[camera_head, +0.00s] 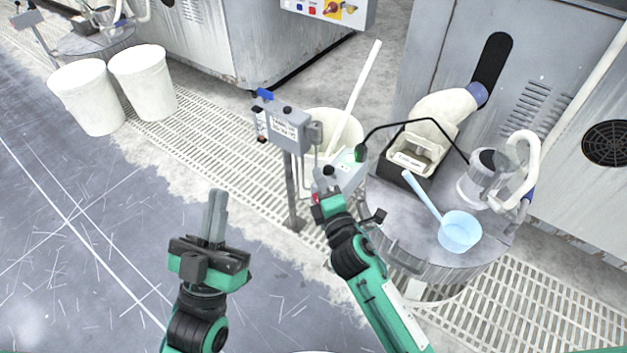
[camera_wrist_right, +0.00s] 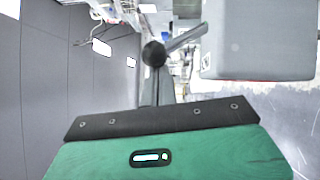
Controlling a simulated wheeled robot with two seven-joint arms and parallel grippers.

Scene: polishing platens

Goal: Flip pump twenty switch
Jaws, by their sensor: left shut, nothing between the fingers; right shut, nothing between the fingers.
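A grey switch box (camera_head: 287,133) with a small printed label stands on a thin post. Its label is too small to read, so I cannot tell which pump it serves. A blue piece sits at its upper left. My right gripper (camera_head: 323,178) is shut and empty, just below and right of the box; contact cannot be told. In the right wrist view, a black round knob (camera_wrist_right: 154,53) on a lever shows in front of the fingers, beside a large grey box face (camera_wrist_right: 258,40). My left gripper (camera_head: 215,215) is shut and empty above the floor, away from the box.
A round metal table (camera_head: 400,222) at the right bears a blue scoop (camera_head: 459,230), a black tray (camera_head: 388,178) and a clear jug (camera_head: 484,180). A white bucket (camera_head: 340,122) with a pole stands behind the post. Two white buckets (camera_head: 88,98) stand far left. The left floor is clear.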

